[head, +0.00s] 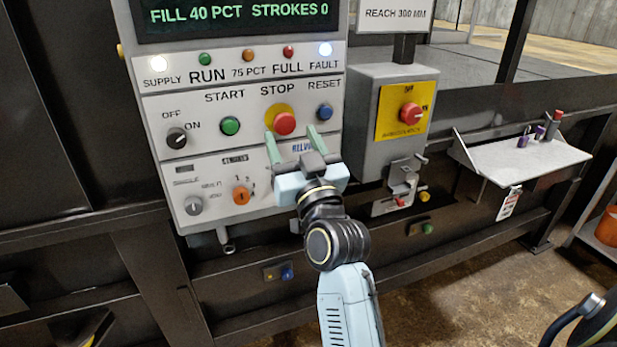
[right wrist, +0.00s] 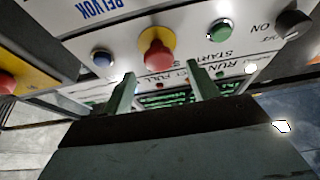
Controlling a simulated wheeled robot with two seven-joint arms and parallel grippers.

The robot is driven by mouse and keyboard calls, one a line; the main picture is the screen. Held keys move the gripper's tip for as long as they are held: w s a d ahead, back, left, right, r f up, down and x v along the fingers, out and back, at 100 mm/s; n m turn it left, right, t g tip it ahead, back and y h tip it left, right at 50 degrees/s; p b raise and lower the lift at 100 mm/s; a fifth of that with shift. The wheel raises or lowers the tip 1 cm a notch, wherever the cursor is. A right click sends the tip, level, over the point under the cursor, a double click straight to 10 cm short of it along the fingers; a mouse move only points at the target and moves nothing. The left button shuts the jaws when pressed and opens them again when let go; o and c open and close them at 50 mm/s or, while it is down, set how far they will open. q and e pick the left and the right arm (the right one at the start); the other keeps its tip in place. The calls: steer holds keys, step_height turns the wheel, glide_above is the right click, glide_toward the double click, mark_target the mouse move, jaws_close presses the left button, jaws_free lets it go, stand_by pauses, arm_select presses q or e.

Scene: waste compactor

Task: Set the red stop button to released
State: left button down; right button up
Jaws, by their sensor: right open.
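The red stop button (head: 284,123) sits on a yellow disc on the grey control panel (head: 262,165), under the label STOP. It also shows in the right wrist view (right wrist: 157,60), standing out from the panel. I cannot tell whether it is pressed in or out. My right gripper (head: 292,139) is open and empty, just in front of and below the button. In the right wrist view its two fingers (right wrist: 163,88) stand apart, with the button beyond them and between their lines; no contact is visible. My left gripper is not in view.
A green start button (head: 230,126) and a blue reset button (head: 325,112) flank the stop button. The supply and fault lamps glow. A grey box with a red knob (head: 410,113) on yellow stands at the right, beyond it a small shelf (head: 530,158).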

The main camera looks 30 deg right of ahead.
steer(key=b+v, duration=0.2)
steer(key=v, duration=0.9)
steer(key=shift+w, duration=0.1)
